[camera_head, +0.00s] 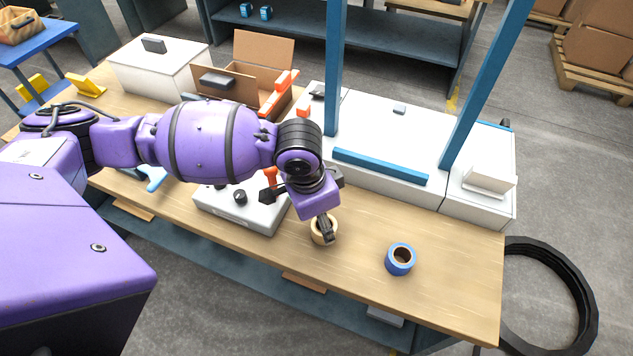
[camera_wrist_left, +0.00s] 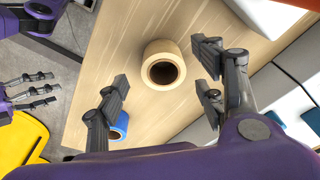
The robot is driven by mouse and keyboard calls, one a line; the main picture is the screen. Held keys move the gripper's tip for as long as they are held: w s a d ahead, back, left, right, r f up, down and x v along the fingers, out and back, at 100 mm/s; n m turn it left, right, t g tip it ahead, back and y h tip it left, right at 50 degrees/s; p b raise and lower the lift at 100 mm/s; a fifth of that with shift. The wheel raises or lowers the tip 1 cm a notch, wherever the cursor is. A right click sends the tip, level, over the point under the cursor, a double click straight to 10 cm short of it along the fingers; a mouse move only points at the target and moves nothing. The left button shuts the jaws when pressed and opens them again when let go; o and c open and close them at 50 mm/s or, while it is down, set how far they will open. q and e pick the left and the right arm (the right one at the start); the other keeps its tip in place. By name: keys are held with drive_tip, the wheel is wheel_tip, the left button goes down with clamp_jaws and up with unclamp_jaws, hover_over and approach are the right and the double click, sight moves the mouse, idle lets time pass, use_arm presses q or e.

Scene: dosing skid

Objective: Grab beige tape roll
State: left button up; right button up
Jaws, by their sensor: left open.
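The beige tape roll (camera_head: 317,235) lies flat on the wooden bench, partly hidden by my left gripper (camera_head: 326,228) in the head view. In the left wrist view the beige tape roll (camera_wrist_left: 163,52) shows whole, its dark hole facing the camera. My left gripper (camera_wrist_left: 162,78) is open, its fingers spread to either side of the roll in the picture. I see no finger closed on it. Part of my right gripper (camera_wrist_left: 32,90) shows at the left edge of the wrist view, its grey fingers away from the roll.
A blue tape roll (camera_head: 400,259) lies to the right of the beige one. A grey control box (camera_head: 240,212) stands to its left. A white unit with blue posts (camera_head: 385,150) stands behind. The bench top right of the blue roll is bare.

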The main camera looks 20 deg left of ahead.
use_arm(q)
drive_tip(key=f, duration=0.2)
drive_tip(key=w+d+f, duration=0.1)
drive_tip(key=shift+f, duration=0.65)
drive_tip(key=shift+w, duration=0.1)
drive_tip(key=shift+c, duration=0.3)
drive_tip(key=shift+c, duration=1.3)
drive_tip(key=c, duration=0.9)
